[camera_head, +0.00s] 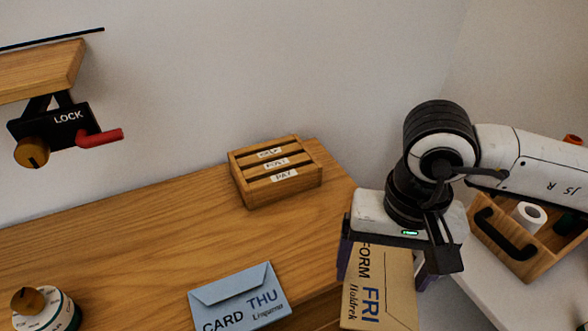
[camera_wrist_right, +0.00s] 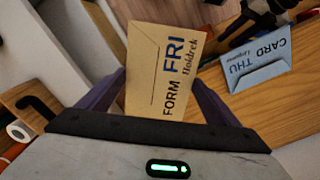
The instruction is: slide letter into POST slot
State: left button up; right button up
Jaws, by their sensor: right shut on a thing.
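A tan envelope (camera_head: 378,290) marked FORM, FRI and Holdrek is between the purple fingers of my right gripper (camera_head: 385,266), which is shut on it. The envelope (camera_wrist_right: 160,70) extends out from the fingers in the right wrist view (camera_wrist_right: 157,101). It hangs beside the right end of the wooden desk, apart from the rack. The wooden slot rack (camera_head: 238,183) stands at the back of the desk, left of the gripper. It has several stacked slots; the middle label reads like POST and the lower one PAY.
A blue envelope (camera_head: 240,298) marked CARD and THU lies on the desk (camera_head: 130,240), also in the wrist view (camera_wrist_right: 255,66). A LOCK box with red lever (camera_head: 100,137) hangs upper left. A dial (camera_head: 45,312) stands front left. A wooden caddy (camera_head: 530,262) is at right.

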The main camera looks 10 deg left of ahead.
aim_at(262, 162)
jog(key=u, duration=3.25)
jog(key=k, duration=0.75)
jog(key=z, duration=1.1)
jog(key=i, duration=0.5)
